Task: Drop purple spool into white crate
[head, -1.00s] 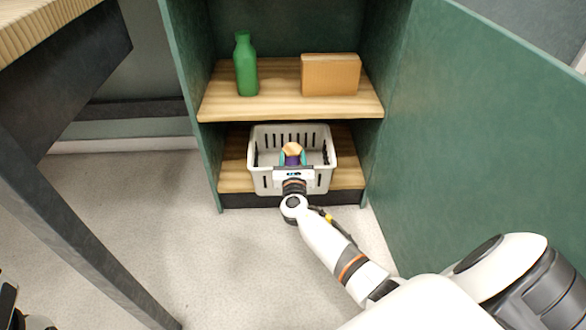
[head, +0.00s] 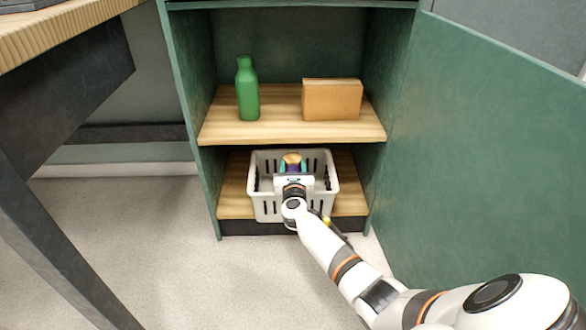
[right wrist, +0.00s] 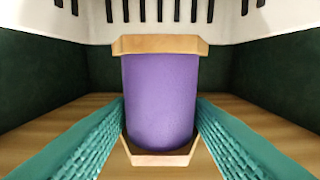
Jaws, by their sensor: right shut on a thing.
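The purple spool (right wrist: 160,100) has pale wooden flanges at both ends. It stands between the teal fingers of my right gripper (head: 293,169), which is shut on it. In the head view the spool's wooden top (head: 292,158) shows between the fingertips, over the inside of the white crate (head: 327,201). The crate is slotted and stands on the cabinet's lower shelf. In the right wrist view its slotted white wall (right wrist: 265,20) is beyond the spool. I cannot tell how high the spool is above the crate's bottom. My left gripper is out of view.
A green bottle (head: 247,92) and a brown box (head: 332,101) stand on the upper shelf (head: 285,128), above the crate. The open green cabinet door (head: 480,150) is on the right. A dark-legged table (head: 60,55) is on the left.

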